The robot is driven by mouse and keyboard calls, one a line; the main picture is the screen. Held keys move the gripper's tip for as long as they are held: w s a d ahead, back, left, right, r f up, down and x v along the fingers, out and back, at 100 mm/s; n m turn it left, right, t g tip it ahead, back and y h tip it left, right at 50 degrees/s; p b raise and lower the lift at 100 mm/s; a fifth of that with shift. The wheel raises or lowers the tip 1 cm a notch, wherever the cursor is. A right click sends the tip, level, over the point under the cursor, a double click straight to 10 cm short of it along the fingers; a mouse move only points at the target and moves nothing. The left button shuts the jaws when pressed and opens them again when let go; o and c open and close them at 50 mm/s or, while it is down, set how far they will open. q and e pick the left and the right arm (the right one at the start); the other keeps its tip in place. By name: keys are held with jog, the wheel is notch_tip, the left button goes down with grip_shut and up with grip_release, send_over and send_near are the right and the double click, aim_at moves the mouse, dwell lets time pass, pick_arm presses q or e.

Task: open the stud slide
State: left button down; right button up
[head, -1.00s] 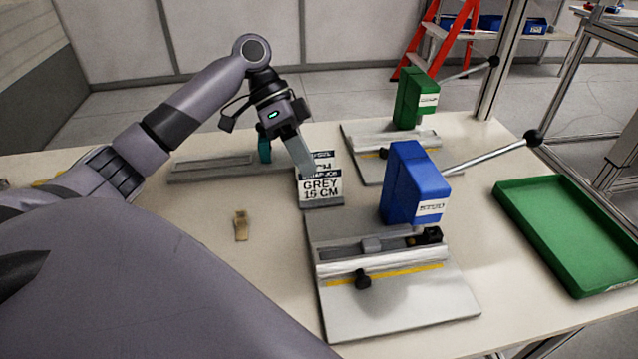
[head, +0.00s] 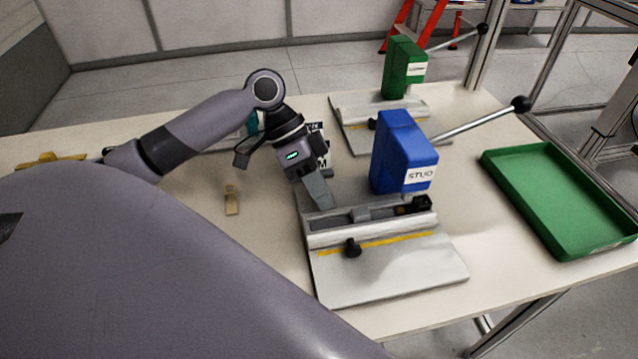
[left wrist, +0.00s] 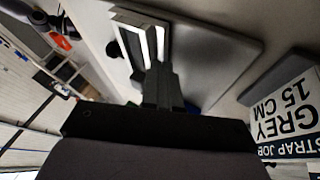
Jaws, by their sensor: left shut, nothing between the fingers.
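The blue press (head: 402,150), labelled STUD, stands on a grey metal base plate (head: 400,275). Along the base runs a silver channel with a small grey block (head: 360,214) in it and a black block (head: 415,206) at its right end. In front are a light rail with a black knob (head: 351,248) and a yellow strip. My left gripper (head: 327,204) is shut and empty, its tips at the left end of the channel; contact cannot be told. In the left wrist view the shut fingers (left wrist: 162,88) point toward the pale rails (left wrist: 145,38). My right gripper is not in view.
A green press (head: 403,68) stands behind the blue one. A green tray (head: 500,170) lies at the right. A small tan piece (head: 231,200) lies on the table at the left. A job card (left wrist: 285,115) reads GREY 15 CM and is mostly behind my gripper in the head view.

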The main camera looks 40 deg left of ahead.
aim_at(330, 237)
pick_arm(q)
jog(key=s+d+p, duration=0.4)
jog(key=d+p, duration=0.1)
jog(key=shift+s+d+r, duration=0.1)
jog(key=shift+s+r, duration=0.05)
jog(key=shift+s, duration=0.1)
jog(key=shift+s+d+f+p, duration=0.2)
jog(key=shift+s+d+p, duration=0.2)
jog(key=shift+d+p, duration=0.1)
jog(key=shift+v, duration=3.65)
